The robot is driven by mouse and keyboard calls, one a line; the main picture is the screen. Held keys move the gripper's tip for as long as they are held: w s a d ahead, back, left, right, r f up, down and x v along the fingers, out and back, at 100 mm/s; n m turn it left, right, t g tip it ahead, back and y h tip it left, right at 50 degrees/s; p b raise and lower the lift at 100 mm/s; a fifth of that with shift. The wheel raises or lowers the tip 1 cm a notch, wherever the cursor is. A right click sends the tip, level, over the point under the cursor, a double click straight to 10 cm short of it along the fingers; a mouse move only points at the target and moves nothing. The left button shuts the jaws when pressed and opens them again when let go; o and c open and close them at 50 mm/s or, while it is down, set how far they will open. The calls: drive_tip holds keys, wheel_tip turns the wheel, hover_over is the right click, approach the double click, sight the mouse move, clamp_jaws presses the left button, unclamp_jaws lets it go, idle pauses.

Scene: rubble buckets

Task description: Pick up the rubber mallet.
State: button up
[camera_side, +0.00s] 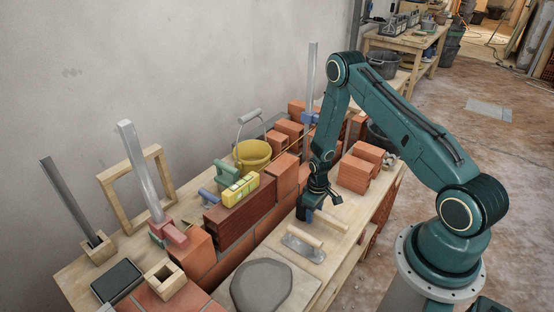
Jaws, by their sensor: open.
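A pale wooden handle (331,222) lies on the wooden bench, just below and right of my gripper. It looks like the handle of the rubber mallet, but I cannot make out a head, which may be hidden behind the gripper. My gripper (320,204) points down, with its jaws apart above the handle's left end. I see nothing held between the jaws. Whether a finger touches the handle I cannot tell.
A float with a wooden grip (303,243) lies just in front. A grey mortar patch (261,287) is nearer. Stacked bricks (354,174) stand to the right. A yellow bucket (252,155) stands behind.

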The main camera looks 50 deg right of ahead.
clamp_jaws()
idle(0.3)
drive_tip(key=shift+r, duration=0.1)
wheel_tip(320, 180, up, 20)
idle(1.0)
idle(0.5)
